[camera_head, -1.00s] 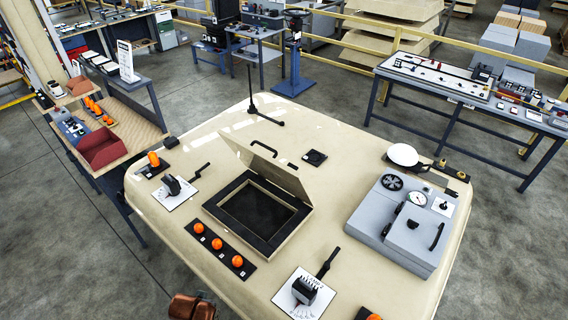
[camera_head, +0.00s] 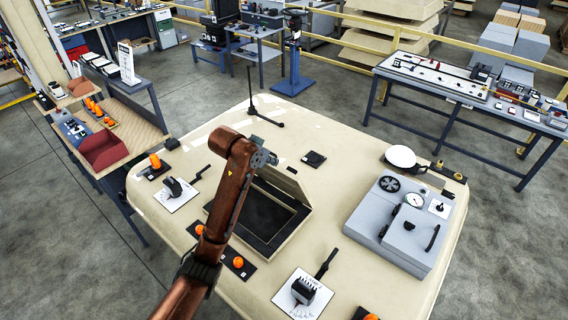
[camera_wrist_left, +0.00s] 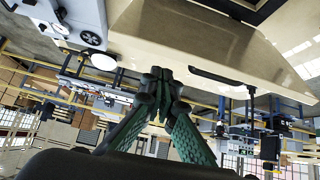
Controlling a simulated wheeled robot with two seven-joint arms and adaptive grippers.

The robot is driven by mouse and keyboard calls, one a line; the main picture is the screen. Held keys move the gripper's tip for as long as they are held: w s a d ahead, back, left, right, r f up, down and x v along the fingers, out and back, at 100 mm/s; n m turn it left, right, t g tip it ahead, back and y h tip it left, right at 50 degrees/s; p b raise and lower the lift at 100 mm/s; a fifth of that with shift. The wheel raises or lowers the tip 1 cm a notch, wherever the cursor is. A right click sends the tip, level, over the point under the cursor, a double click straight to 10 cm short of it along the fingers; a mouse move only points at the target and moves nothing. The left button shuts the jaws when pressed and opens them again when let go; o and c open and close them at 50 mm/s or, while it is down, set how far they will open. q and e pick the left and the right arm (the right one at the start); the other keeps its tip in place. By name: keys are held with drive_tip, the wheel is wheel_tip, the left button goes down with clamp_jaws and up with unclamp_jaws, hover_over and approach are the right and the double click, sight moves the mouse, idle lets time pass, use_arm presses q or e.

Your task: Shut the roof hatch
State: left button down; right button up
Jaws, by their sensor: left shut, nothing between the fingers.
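The roof hatch (camera_head: 290,232) is a dark square frame in the beige cab roof. Its beige lid (camera_head: 285,180) stands tilted up and open from the frame's far side. My left gripper (camera_head: 268,158) is at the lid's upper left, and my copper arm hides the lid's left part and the frame's left side. I cannot tell whether it touches the lid. In the left wrist view the gripper's green fingers (camera_wrist_left: 160,78) meet at the tips, empty. My right gripper is not in view.
A black rod with an upright post (camera_head: 265,118) stands behind the hatch. A grey box with a gauge (camera_head: 395,230) is to the right. Orange buttons (camera_head: 238,262) and a lever plate (camera_head: 303,292) sit in front. The roof (camera_head: 335,200) between hatch and box is bare.

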sight(284, 169)
use_arm(q)
wheel_tip(284, 169, up, 4)
drive_tip(key=w+d, duration=0.1)
drive_tip(key=d, duration=0.1)
drive_tip(key=p+x, duration=0.3)
drive_tip(key=x, duration=0.6)
drive_tip(key=shift+w+d, duration=0.1)
drive_tip(key=shift+d, duration=0.1)
drive_tip(key=shift+a+f+m+h+p, duration=0.15)
drive_tip(key=shift+m+h+p, duration=0.15)
drive_tip(key=shift+p, duration=0.2)
drive_tip(key=shift+s+a+f+p, duration=0.25)
drive_tip(key=shift+s+a+p, duration=0.1)
drive_tip(key=shift+s, duration=0.25)
drive_tip(key=shift+s+a+f+p, duration=0.2)
drive_tip(key=shift+s+a+p, duration=0.1)
drive_tip(key=shift+s, duration=0.35)
drive_tip(key=shift+s+a+f, duration=0.2)
drive_tip(key=shift+s, duration=0.05)
drive_tip(key=shift+f, duration=0.15)
